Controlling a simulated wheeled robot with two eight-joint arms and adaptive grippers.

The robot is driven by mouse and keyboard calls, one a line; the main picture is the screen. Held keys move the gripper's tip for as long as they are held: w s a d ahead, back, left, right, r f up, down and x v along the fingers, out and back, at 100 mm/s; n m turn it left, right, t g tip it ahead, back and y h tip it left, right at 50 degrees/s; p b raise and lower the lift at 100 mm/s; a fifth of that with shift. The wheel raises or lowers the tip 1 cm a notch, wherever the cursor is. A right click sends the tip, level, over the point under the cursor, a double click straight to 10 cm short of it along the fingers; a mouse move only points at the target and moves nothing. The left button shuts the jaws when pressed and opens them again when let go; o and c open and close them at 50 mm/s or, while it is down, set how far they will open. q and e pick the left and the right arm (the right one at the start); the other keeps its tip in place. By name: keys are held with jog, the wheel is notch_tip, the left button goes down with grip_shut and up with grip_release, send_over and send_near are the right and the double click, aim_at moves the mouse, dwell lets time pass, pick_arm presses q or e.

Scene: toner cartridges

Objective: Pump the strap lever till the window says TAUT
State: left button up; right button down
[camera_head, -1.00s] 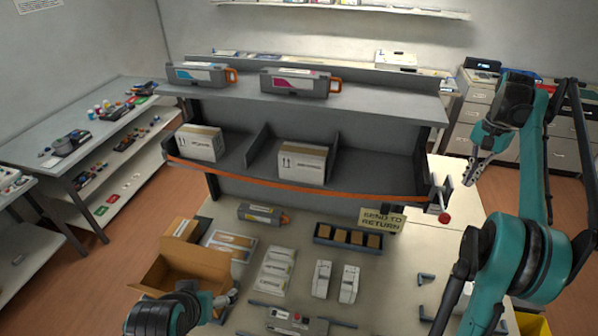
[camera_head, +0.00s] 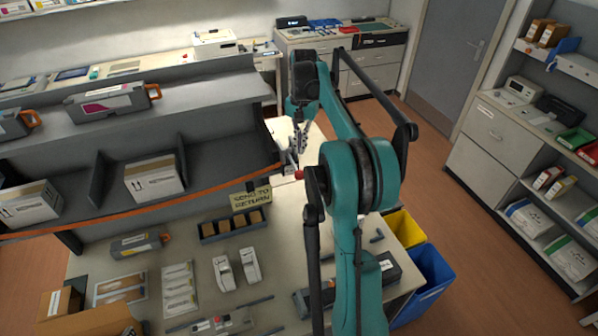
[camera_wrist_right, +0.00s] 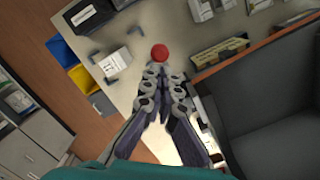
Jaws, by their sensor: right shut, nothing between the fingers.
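The orange strap (camera_head: 140,208) runs across the front of the shelf unit to a pale ratchet (camera_head: 285,168) at its right end. The lever's red knob (camera_head: 299,174) sticks out there, and it also shows in the right wrist view (camera_wrist_right: 159,53). My right gripper (camera_head: 297,152) is shut and empty, close to the lever. In the right wrist view its closed fingertips (camera_wrist_right: 157,73) point at the knob; I cannot tell whether they touch it. The window's text is not readable. My left gripper is not in view.
The shelf unit holds boxed cartons (camera_head: 154,177) and toner cartridges (camera_head: 108,102). A "SEND TO RETURN" sign (camera_head: 251,198) stands left of the lever, near a dark tray (camera_head: 233,226). Yellow (camera_head: 405,228) and blue (camera_head: 428,275) bins stand beside the table's right side.

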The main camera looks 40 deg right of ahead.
aim_at(299, 172)
jog(key=f+b, duration=0.1)
jog(key=f, duration=0.1)
jog(key=f+b, duration=0.3)
jog(key=f, duration=0.1)
jog(key=shift+s+a+f+b, duration=0.15)
jog(key=shift+a+f+b, duration=0.15)
jog(key=shift+f+b, duration=0.05)
